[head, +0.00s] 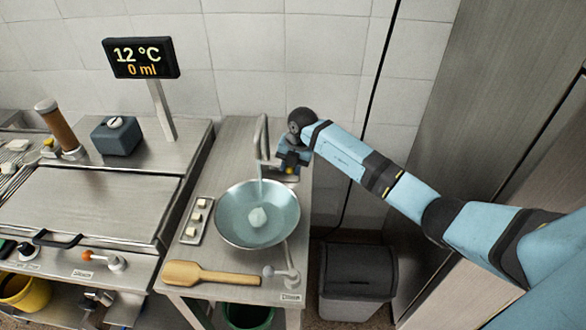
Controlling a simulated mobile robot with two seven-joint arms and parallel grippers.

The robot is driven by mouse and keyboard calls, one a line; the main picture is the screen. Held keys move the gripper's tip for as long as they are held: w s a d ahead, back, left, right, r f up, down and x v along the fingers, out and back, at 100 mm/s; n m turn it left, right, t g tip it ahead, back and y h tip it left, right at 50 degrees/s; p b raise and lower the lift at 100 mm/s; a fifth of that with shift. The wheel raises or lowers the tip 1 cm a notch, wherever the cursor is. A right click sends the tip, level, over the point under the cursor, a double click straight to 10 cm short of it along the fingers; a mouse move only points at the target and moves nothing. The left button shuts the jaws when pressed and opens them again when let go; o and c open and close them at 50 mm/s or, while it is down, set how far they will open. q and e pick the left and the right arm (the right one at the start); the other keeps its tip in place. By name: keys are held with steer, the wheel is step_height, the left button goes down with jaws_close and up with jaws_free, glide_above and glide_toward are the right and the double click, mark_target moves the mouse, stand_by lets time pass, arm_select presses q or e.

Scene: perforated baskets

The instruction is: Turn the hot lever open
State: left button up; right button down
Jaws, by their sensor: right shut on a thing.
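A metal tap (262,137) with a tall bent spout stands behind a round bowl (228,233) on the narrow counter. A pale streak runs down from the spout into the bowl, over a light patch at its centre. My right gripper (285,163) points down just right of the tap and is shut at its side, where the hot lever would be. The lever itself is mostly hidden by the gripper, so its angle cannot be told. A display (141,59) reads 12 °C and 0 ml. My left gripper is not in view.
A wooden paddle (225,275), a small tray (194,220) of pale cubes and a small lever fitting (283,272) lie around the bowl. A griddle (85,205) stands left. A grey bin (357,275) stands right, below my arm. The tiled wall is close behind.

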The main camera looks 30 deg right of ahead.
steer(key=shift+w+a+r, duration=0.1)
steer(key=shift+a, duration=0.1)
steer(key=shift+d+m, duration=0.1)
steer(key=shift+m, duration=0.2)
steer(key=c, duration=0.8)
jaws_free()
steer(key=r, duration=0.4)
steer(key=s+d+r+b, duration=0.1)
steer(key=r, duration=0.4)
steer(key=s+r, duration=0.1)
steer(key=r, duration=0.3)
steer(key=shift+d+r, duration=0.2)
steer(key=shift+d, duration=0.2)
